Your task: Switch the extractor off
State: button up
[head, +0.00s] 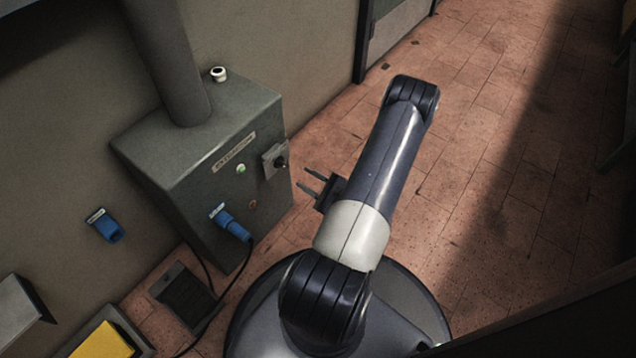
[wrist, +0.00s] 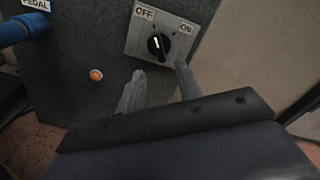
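The extractor is a grey-green metal box (head: 165,165) against the wall, with an EXTRACTION label, a green lamp (head: 240,168) that looks bright, and a rotary switch (head: 275,160) at its right edge. In the wrist view the black switch knob (wrist: 158,45) sits on a grey plate marked OFF at upper left and ON at right. Its white mark points roughly up, closer to OFF than ON; I cannot tell its exact setting. My gripper (head: 303,178) is open and empty, fingers toward the box. In the wrist view its fingers (wrist: 160,80) are apart, just below the plate; contact is unclear.
An orange button (wrist: 96,74) is left of the fingers. A blue plug (head: 232,223) labelled PEDAL sits in the box front, with a dark cable running to the floor pedal (head: 185,296). A blue wall fitting (head: 105,226) is at left. The tiled floor at right is clear.

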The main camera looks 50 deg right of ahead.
aim_at(287, 167)
jog(key=shift+s+d, duration=0.15)
jog(key=shift+s, duration=1.65)
jog(key=shift+w, duration=0.15)
jog(key=w, duration=0.3)
jog(key=w+b, duration=0.1)
jog(key=w, duration=0.3)
jog(key=w+a+b, duration=0.1)
jog(key=w, duration=0.2)
jog(key=shift+w, duration=0.3)
jog(key=shift+d, duration=0.1)
